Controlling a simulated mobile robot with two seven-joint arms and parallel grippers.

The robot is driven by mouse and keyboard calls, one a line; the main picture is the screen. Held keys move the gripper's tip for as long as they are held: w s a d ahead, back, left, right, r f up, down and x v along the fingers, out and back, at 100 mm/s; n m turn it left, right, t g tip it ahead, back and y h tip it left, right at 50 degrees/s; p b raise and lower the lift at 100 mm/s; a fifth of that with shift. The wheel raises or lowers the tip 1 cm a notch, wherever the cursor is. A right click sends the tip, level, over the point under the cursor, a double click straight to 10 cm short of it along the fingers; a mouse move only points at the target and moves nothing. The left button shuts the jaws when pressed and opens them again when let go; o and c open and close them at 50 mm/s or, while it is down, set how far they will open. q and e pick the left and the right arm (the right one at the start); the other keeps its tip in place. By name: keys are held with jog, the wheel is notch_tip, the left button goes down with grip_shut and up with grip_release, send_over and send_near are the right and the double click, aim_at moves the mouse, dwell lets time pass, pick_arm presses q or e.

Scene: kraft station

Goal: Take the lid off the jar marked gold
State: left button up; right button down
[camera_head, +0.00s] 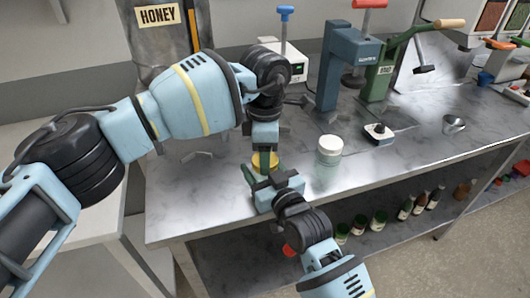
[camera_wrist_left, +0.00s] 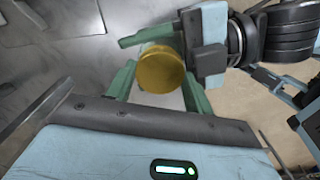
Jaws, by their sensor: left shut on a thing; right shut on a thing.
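The gold lid (camera_head: 262,162) shows between my two grippers near the front edge of the metal table. In the left wrist view the round gold lid (camera_wrist_left: 161,69) is seen from above, between the green fingers of my left gripper (camera_wrist_left: 160,88), which is shut on it. My left gripper (camera_head: 265,160) comes down from above in the head view. My right gripper (camera_head: 262,183) reaches in from the front, low beside the lid, and is shut on the jar. The jar body is mostly hidden by the grippers, so I cannot see any gap under the lid.
A white-lidded glass jar (camera_head: 328,158) stands close to the right. A small dark device (camera_head: 378,134) and a metal bowl (camera_head: 453,124) lie farther right. A blue-grey press (camera_head: 335,65) stands behind. Several bottles (camera_head: 378,220) are on the lower shelf.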

dwell(0.3)
pick_arm(q)
jog(key=o, duration=1.1)
jog(key=shift+s, duration=0.1)
jog(key=shift+c, duration=0.2)
jog(key=shift+r, duration=0.1)
jog(key=shift+r, duration=2.2)
jog(key=shift+c, duration=0.4)
jog(key=m, duration=0.1)
jog(key=r+m, duration=0.1)
jog(key=m, duration=0.2)
jog(key=shift+d+r, duration=0.1)
jog(key=shift+r, duration=0.15)
jog(key=m, duration=0.2)
jog(key=r+m, duration=0.1)
jog(key=m, duration=0.1)
jog(key=r+m, duration=0.1)
jog(key=m, duration=0.1)
